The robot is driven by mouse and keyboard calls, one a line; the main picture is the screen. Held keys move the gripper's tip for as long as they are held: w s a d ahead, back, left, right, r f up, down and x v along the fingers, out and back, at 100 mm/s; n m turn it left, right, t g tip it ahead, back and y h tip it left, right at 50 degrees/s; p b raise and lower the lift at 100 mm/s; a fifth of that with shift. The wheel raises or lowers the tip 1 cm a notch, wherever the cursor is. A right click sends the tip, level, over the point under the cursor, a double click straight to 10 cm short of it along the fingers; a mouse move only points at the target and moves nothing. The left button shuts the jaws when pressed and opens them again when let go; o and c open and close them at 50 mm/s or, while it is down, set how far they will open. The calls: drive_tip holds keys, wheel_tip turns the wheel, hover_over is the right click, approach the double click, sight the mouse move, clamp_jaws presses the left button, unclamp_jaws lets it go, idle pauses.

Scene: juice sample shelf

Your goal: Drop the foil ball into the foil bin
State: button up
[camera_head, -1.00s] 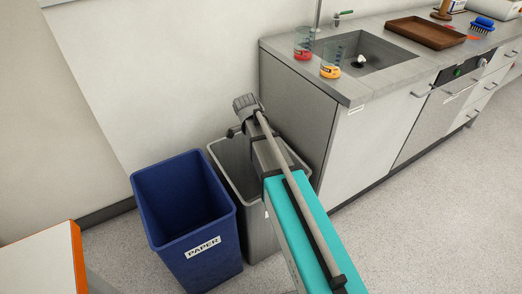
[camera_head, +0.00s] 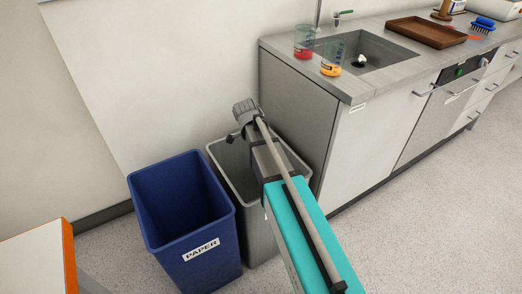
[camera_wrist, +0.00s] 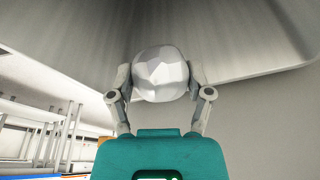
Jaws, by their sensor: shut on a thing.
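The foil ball (camera_wrist: 160,75) is a pale silver, faceted lump in the wrist view. My gripper (camera_wrist: 160,82) is shut on it, with one finger on each side. In the head view, my arm reaches over the grey bin (camera_head: 223,158), which stands between the blue bin and the counter. The arm covers much of the grey bin's opening and front, and no readable label shows on it. The ball and the fingertips cannot be made out in the head view, so their height over the bin cannot be told.
A blue bin (camera_head: 210,262) labelled PAPER stands just left of the grey bin. The counter (camera_head: 300,115) with a sink is close on the right, with two beakers (camera_head: 332,60) near its edge. An orange-edged white surface (camera_head: 35,262) is at lower left. The floor at right is clear.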

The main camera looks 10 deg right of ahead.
drive_tip(key=shift+f+b, duration=1.4)
drive_tip(key=shift+f, duration=0.35)
drive_tip(key=o, duration=0.9)
drive_tip(key=shift+o, duration=0.2)
drive_tip(key=shift+r, duration=0.15)
wheel_tip(320, 180, up, 6)
drive_tip(key=p, duration=0.6)
drive_tip(key=w+r+n+p, duration=0.1)
drive_tip(key=w+r+p, duration=0.2)
drive_tip(key=r+p, duration=0.8)
drive_tip(key=w+a+r+n+p, duration=0.1)
drive_tip(key=w+r+p, duration=0.3)
drive_tip(key=r+p, duration=0.8)
drive_tip(key=shift+w+a+r+t+p, duration=0.15)
drive_tip(key=shift+a+r+t+p, duration=0.05)
drive_tip(key=shift+t+p, duration=0.15)
